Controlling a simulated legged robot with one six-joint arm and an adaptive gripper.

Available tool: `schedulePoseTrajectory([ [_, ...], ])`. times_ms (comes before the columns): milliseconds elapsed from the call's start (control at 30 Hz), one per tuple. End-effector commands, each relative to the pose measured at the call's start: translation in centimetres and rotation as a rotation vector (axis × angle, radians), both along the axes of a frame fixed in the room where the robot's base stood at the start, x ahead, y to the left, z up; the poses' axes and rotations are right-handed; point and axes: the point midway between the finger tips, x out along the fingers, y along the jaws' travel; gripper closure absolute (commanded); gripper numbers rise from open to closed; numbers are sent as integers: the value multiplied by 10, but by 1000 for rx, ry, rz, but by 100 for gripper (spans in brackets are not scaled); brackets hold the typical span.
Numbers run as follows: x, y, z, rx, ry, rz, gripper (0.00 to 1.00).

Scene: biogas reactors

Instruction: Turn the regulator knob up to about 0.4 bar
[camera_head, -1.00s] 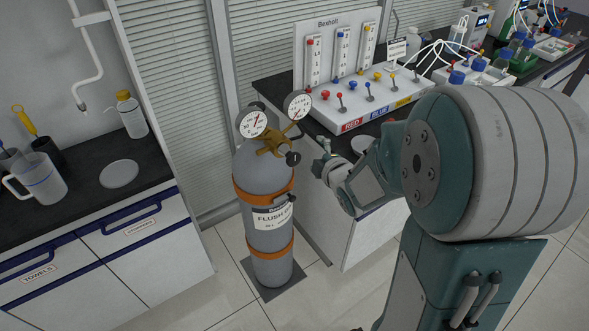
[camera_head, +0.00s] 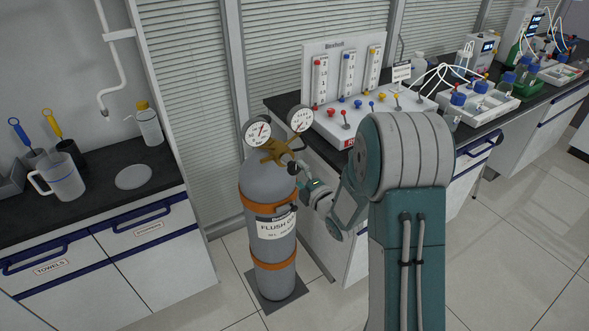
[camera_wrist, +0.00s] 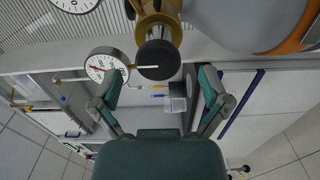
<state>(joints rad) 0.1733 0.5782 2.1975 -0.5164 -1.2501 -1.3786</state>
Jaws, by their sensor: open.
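The grey gas cylinder (camera_head: 268,182) stands upright with a brass regulator (camera_head: 276,152) on top. Two round white gauges, a left one (camera_head: 257,133) and a right one (camera_head: 300,118), sit on the regulator. The black regulator knob (camera_head: 292,167) faces my gripper (camera_head: 302,177), which is close on its right side. In the wrist view the knob (camera_wrist: 156,60) lies ahead of my open gripper (camera_wrist: 164,88), roughly between the two fingers and apart from them. One gauge (camera_wrist: 106,66) shows there beside the left finger. The gauge readings are too small to tell.
A bench with a flowmeter panel (camera_head: 346,70) and several coloured valves stands right behind the cylinder. A counter (camera_head: 95,190) with a beaker (camera_head: 60,178) and a wash bottle (camera_head: 149,124) is at left. Open floor lies at the right.

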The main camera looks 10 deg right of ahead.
Motion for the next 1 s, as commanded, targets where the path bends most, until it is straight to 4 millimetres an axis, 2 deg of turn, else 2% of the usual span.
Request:
schedulePoseTrajectory([
  [100,16,6,0,-1,0,2,4],
  [200,23,8,0,-1,1,1,4],
  [500,27,9,0,0,0,0,4],
  [533,27,9,0,0,0,0,8],
  [567,27,9,0,0,0,0,22],
  [600,26,9,0,0,0,0,40],
  [667,26,9,0,0,0,0,66],
  [700,26,9,0,0,1,0,84],
  [1000,27,9,-1,4,6,-1,86],
])
